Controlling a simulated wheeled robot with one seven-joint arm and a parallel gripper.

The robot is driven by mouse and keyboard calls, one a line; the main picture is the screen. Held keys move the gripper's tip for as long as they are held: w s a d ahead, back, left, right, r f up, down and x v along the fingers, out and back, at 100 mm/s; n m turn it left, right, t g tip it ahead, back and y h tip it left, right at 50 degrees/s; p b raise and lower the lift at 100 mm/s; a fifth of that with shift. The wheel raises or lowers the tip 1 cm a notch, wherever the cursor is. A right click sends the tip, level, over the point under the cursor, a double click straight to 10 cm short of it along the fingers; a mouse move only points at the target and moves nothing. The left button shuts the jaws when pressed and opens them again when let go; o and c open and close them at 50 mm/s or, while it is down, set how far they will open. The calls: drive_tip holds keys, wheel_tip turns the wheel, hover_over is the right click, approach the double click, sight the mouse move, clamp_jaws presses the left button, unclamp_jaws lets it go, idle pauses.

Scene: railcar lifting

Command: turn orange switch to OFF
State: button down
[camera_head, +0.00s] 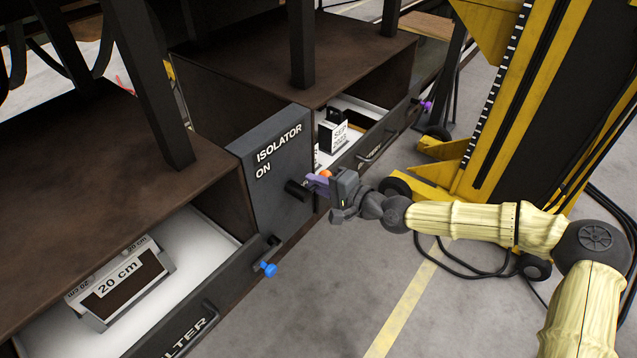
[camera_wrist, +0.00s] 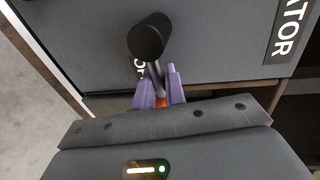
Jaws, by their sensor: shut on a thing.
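The isolator box (camera_head: 268,165) is a dark grey panel marked "ISOLATOR" and "ON" in the head view. A dark round hub (camera_head: 296,189) sticks out of its front. In the wrist view the hub (camera_wrist: 148,38) carries a thin dark rod running toward me. The orange switch tip (camera_head: 325,174) shows as a small orange patch between the purple fingers in the wrist view (camera_wrist: 161,102). My gripper (camera_head: 316,182) is shut on the switch handle, its fingers on both sides. The fingers hide most of the orange part. Part of the lettering is hidden in the wrist view.
An open drawer (camera_head: 215,318) with a "20 cm" block (camera_head: 120,285) and a blue knob (camera_head: 265,268) lies left. Another open drawer (camera_head: 375,150) lies behind right. A yellow lift column (camera_head: 530,90) stands right. Open floor (camera_head: 345,290) lies in front.

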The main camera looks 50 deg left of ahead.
drive_tip(key=shift+f, duration=0.1)
drive_tip(key=c, duration=1.5)
unclamp_jaws()
drive_tip(key=shift+c, duration=0.2)
drive_tip(key=b+v, duration=0.6)
drive_tip(key=v, duration=1.1)
drive_tip(key=shift+d, duration=0.2)
drive_tip(key=shift+w, duration=0.1)
